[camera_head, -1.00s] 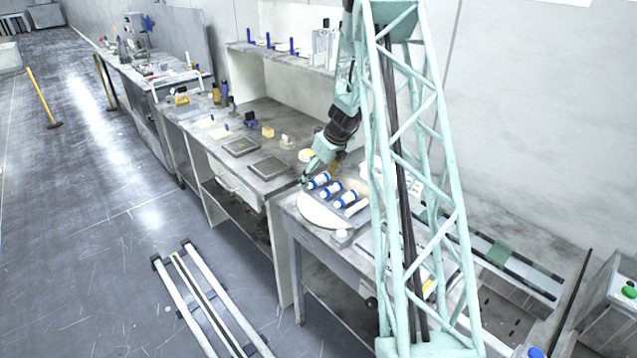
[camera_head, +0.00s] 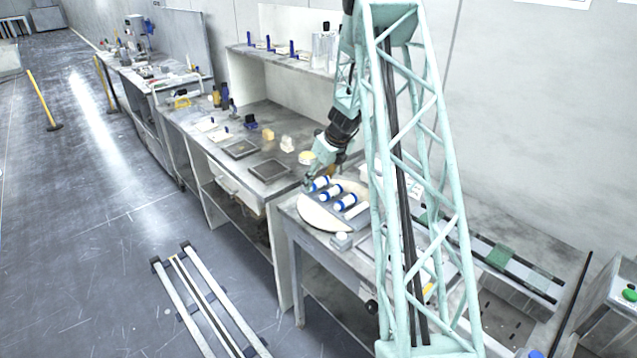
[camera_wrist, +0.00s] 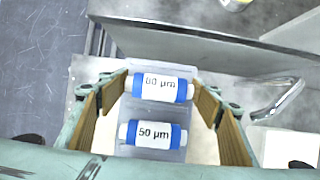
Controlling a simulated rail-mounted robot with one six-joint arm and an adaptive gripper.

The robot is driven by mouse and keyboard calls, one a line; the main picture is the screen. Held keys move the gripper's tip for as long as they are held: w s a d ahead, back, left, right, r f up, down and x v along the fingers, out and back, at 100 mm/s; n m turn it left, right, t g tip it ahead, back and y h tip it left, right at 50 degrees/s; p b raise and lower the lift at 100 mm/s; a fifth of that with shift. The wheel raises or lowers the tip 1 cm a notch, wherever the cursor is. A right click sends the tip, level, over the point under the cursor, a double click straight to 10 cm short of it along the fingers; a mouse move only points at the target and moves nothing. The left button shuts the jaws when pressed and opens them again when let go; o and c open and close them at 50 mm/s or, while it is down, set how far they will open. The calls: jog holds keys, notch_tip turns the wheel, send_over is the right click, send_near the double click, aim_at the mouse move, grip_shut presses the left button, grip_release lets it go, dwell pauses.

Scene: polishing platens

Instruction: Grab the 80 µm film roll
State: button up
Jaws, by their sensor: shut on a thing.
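The film roll with the 80 µm label (camera_wrist: 160,88) is white with blue ends; its first digit is a little blurred. It lies between the wooden-toned fingers of my gripper (camera_wrist: 161,84), which are shut on its two ends in the wrist view. A second roll marked 50 µm (camera_wrist: 153,134) lies beside it, nearer the wrist. In the head view my gripper (camera_head: 310,182) is at the far end of the row of blue-and-white rolls (camera_head: 331,192), on a grey holder. I cannot tell whether the held roll is clear of the holder.
A drawer handle (camera_wrist: 279,101) shows at right in the wrist view. The floor at left is mostly open.

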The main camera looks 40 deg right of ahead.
aim_at(319, 180)
jog(key=shift+r+p, duration=0.95)
jog(key=shift+r, duration=4)
